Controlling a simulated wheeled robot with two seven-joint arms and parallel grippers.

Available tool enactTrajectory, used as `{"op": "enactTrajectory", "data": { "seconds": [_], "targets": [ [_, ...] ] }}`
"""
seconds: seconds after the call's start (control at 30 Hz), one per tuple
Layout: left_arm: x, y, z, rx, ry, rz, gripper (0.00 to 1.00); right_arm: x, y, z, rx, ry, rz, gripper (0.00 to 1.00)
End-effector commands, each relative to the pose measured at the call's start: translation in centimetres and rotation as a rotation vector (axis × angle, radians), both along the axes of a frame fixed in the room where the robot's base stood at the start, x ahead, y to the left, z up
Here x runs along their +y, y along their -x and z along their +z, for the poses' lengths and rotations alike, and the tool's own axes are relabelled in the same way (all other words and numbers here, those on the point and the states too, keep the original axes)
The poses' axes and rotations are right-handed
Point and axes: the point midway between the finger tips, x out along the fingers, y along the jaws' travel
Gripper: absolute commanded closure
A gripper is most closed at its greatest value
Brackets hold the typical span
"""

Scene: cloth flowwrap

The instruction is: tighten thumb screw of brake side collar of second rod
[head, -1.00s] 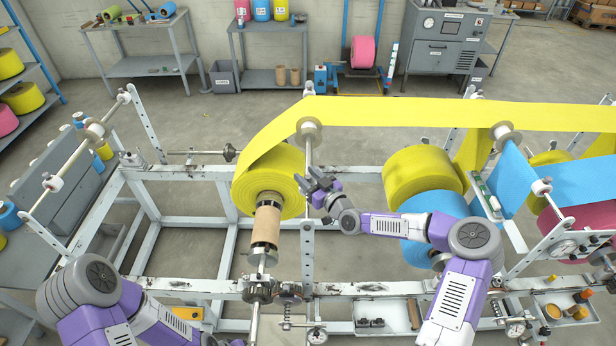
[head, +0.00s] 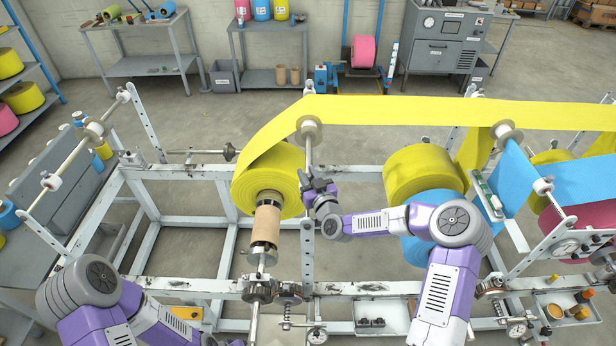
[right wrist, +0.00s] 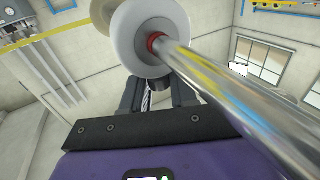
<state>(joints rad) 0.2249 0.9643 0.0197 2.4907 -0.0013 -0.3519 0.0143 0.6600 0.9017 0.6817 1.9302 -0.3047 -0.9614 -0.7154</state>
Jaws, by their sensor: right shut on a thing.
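The rod (head: 309,152) is a thin metal bar that runs toward me past the yellow roll and carries a pale roller (head: 309,127) at its far part. In the right wrist view the shiny rod (right wrist: 225,95) passes through a white collar (right wrist: 148,57) with a red ring at its bore. My right gripper (head: 318,186) is at the near part of the rod. In the wrist view its dark fingers (right wrist: 158,97) are shut just below the collar, on the thumb screw, which is mostly hidden between them. My left arm shows at lower left, but its gripper is not visible.
A yellow roll (head: 269,184) on a brown core (head: 267,222) stands left of my right gripper. A yellow web (head: 420,112) runs above to the right. More yellow and blue rolls lie right of it. The white frame (head: 360,288) crosses in front.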

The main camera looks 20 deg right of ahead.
Motion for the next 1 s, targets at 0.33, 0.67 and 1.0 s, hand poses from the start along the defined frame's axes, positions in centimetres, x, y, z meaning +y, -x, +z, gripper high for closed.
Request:
{"op": "enactTrajectory", "data": {
  "seconds": [0.33, 0.67, 1.0],
  "targets": [
    [0.00, 0.00, -0.04, 0.000, 0.000, 0.000, 0.52, 0.06, 0.05, 0.10, -0.001, 0.003, -0.012, 1.00],
    [-0.01, 0.00, -0.05, 0.000, 0.000, 0.000, 0.52, 0.01, 0.03, 0.05, 0.000, 0.002, -0.013, 0.55],
    [0.00, -0.01, 0.10, 0.000, 0.000, 0.000, 0.52, -0.08, -0.01, 0.01, 0.001, -0.001, 0.003, 0.55]
  ]
}}
